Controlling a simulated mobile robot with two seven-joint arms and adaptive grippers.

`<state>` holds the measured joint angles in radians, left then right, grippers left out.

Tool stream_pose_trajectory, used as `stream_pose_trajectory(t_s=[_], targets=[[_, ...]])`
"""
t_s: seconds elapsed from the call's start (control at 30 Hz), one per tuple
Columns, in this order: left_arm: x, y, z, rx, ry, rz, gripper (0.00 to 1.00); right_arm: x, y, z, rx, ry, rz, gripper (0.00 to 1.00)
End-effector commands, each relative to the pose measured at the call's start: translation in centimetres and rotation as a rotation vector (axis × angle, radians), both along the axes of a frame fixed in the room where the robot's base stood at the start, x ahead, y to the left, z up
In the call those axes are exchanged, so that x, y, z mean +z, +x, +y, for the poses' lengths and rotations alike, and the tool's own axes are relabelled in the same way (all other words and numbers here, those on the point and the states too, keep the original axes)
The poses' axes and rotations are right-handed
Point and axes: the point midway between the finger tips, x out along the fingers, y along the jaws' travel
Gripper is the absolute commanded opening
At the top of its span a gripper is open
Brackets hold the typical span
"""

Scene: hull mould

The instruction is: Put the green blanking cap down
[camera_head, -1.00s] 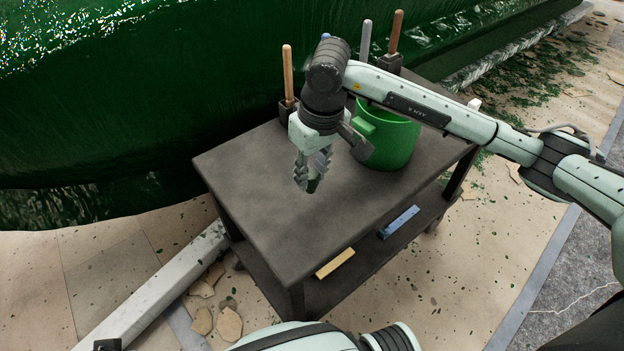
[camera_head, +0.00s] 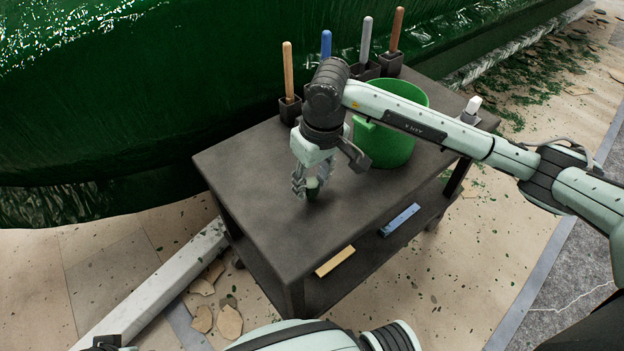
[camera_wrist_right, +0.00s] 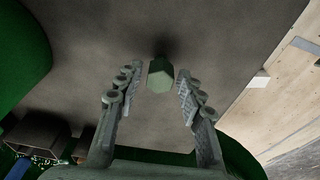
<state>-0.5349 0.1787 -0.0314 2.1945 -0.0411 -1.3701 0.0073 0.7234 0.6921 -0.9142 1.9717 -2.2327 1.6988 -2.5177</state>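The green blanking cap (camera_wrist_right: 160,75) is a small six-sided piece in the right wrist view, with a dark shadow close behind it on the dark table top (camera_wrist_right: 225,50). In the head view the cap (camera_head: 312,187) shows small between my right fingertips, at or just above the table (camera_head: 262,205); I cannot tell whether it touches. My right gripper (camera_wrist_right: 158,85) points down around the cap. Its fingers stand apart, with a narrow gap on each side of the cap. My left gripper's fingers do not show; only parts of my left arm are at the bottom edge.
A green bucket (camera_head: 388,148) stands right of my right gripper. Several upright handles stand in dark holders (camera_head: 290,108) along the back edge. A yellow block (camera_head: 335,261) and a blue block (camera_head: 400,220) lie on the lower shelf. The table's front and left are clear.

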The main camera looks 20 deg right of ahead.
Motion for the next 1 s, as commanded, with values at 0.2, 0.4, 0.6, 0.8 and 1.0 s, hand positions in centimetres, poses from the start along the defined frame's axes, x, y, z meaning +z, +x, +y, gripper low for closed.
stream_pose_trajectory(t_s=[0.2, 0.4, 0.6, 0.8, 1.0], targets=[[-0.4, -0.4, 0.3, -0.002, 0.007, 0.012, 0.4, 0.0, 0.0, 0.0, 0.0, 0.0, 0.001, 0.45], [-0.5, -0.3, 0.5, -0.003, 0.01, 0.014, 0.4, 0.3, 0.0, 0.0, 0.0, 0.001, 0.001, 0.45], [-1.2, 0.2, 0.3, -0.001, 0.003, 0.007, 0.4, 3.4, -0.3, -0.2, 0.002, 0.0, -0.005, 0.45], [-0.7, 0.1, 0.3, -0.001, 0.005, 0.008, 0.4, 7.9, -1.0, -0.4, 0.002, 0.0, -0.005, 0.45], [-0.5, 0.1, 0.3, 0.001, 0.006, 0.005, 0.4, 11.0, -1.5, -0.6, 0.0, 0.0, -0.003, 0.45]])
